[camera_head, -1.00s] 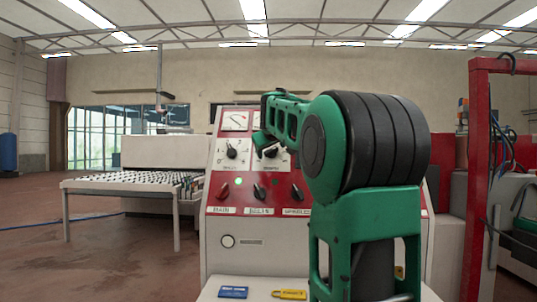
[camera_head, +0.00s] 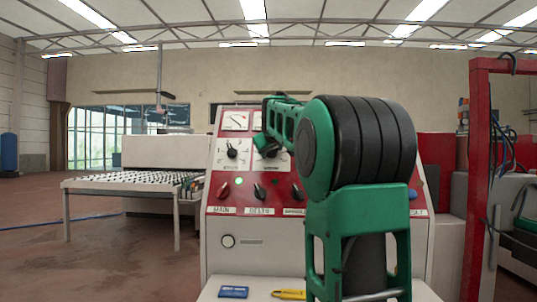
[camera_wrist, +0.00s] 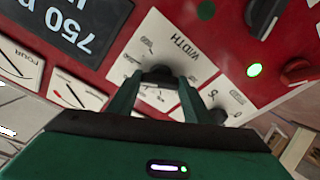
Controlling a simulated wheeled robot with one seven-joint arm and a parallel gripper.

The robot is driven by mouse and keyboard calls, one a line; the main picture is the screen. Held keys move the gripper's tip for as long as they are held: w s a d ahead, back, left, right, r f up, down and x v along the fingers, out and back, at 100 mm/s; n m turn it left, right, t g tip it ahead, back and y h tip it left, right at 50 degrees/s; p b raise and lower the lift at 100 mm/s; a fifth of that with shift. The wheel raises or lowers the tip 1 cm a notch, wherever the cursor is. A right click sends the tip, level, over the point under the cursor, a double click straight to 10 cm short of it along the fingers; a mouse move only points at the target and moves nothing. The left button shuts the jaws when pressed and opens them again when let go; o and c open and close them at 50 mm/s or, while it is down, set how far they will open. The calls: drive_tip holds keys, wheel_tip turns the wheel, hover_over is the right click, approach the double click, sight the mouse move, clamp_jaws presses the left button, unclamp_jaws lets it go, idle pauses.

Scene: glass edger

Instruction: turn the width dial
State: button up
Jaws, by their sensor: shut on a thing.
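The width dial (camera_wrist: 161,73) is a dark round knob on a white scale plate (camera_wrist: 190,47) lettered WIDTH, seen tilted in the wrist view. My gripper (camera_wrist: 157,82) has its two green fingers on either side of the knob and is shut on it. The fingers cover part of the scale, and I cannot read the dial's setting.
Another dial (camera_head: 232,152) and a row of switches (camera_head: 259,192) are on the panel. A blue tag (camera_head: 233,292) and a yellow object (camera_head: 289,294) lie on the ledge below. A roller table (camera_head: 120,183) stands left, a red frame (camera_head: 478,170) right. A lit green lamp (camera_wrist: 255,70) is near the dial.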

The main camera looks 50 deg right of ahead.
drive_tip(key=shift+a, duration=0.1)
drive_tip(key=n+y, duration=0.1)
drive_tip(key=n, duration=0.3)
drive_tip(key=n+y, duration=0.1)
drive_tip(key=n, duration=0.6)
drive_tip(key=shift+n, duration=0.4)
drive_tip(key=n+y, duration=0.1)
drive_tip(key=n, duration=0.3)
drive_tip(key=shift+w+g, duration=0.1)
drive_tip(key=shift+g, duration=0.3)
drive_tip(key=shift+r+n, duration=0.1)
drive_tip(key=shift+n, duration=0.2)
drive_tip(key=o, duration=1.1)
drive_tip(key=shift+c, duration=0.2)
